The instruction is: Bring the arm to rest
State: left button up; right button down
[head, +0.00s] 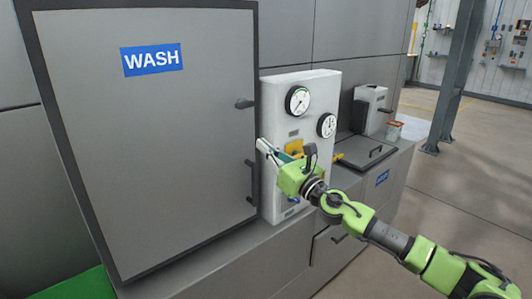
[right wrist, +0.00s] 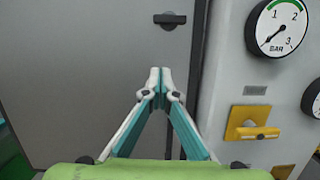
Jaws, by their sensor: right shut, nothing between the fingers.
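My right arm (head: 395,240) comes in from the lower right in the head view. Its green and black links reach toward the grey panel marked WASH (head: 150,140). My right gripper (head: 264,147) is in front of the right edge of this panel, beside the white gauge box. In the right wrist view the fingertips (right wrist: 160,79) meet and hold nothing. Behind them is the grey door surface with a dark latch (right wrist: 170,18) above. I cannot tell whether the fingertips touch the door. My left gripper is not in view.
The white box (head: 318,90) carries two round dials and a yellow valve handle (right wrist: 252,132), close to my right gripper. A dark lid with a handle (head: 370,154) lies on the counter at right. The open floor (head: 470,190) is clear beyond the counter.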

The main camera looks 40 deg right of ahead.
jog(key=shift+s+d, duration=0.1)
jog(key=shift+s, duration=0.2)
dwell(0.4)
